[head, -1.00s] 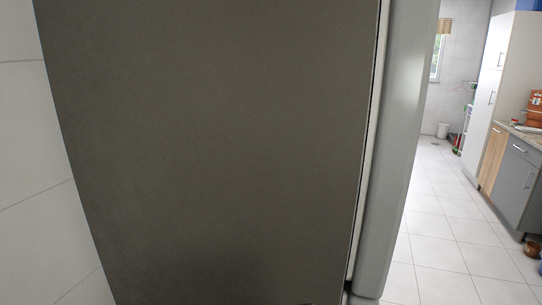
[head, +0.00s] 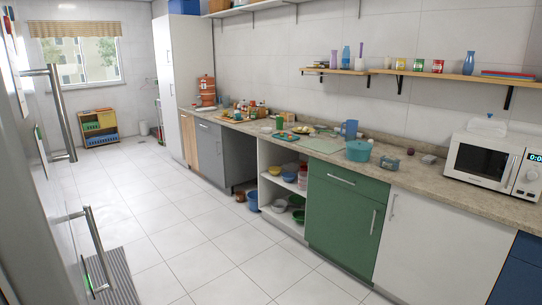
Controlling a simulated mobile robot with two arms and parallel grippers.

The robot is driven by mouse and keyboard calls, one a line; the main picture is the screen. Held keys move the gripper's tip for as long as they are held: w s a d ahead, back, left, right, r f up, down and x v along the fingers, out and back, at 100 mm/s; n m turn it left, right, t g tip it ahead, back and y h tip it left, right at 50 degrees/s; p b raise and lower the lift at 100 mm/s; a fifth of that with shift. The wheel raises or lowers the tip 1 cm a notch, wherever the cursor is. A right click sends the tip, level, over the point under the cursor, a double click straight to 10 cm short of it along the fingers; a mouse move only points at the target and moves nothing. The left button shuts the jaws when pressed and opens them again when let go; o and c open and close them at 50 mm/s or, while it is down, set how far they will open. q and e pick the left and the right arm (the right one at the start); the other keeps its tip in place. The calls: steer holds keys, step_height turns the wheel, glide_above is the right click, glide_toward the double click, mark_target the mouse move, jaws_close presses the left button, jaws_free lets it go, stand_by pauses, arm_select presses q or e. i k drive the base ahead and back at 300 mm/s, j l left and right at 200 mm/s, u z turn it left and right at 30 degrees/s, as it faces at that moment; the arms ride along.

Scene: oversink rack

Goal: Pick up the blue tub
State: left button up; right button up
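Several blue containers are in view, and I cannot tell which one is the blue tub. A blue box (head: 184,6) sits on top of the tall white cabinet. A blue bucket-like container (head: 253,200) is on the floor in the open bay under the counter. A blue bowl (head: 280,205) is low in the open shelf unit. A blue bin (head: 104,138) is at the bottom of the far small rack. Neither of my grippers is in view.
The tiled floor (head: 185,215) is clear down the middle. A long counter (head: 410,178) runs along the right with a teal pot (head: 359,151) and a microwave (head: 484,160). Grey doors with long handles (head: 62,115) stand close at left. A striped mat (head: 118,277) lies beside them.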

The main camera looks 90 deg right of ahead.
mark_target(391, 164)
steer(key=z, duration=3.65)
steer(key=i+j, duration=0.15)
steer(key=i, duration=0.2)
steer(key=i+j, duration=0.15)
steer(key=i, duration=0.2)
steer(key=u, duration=0.05)
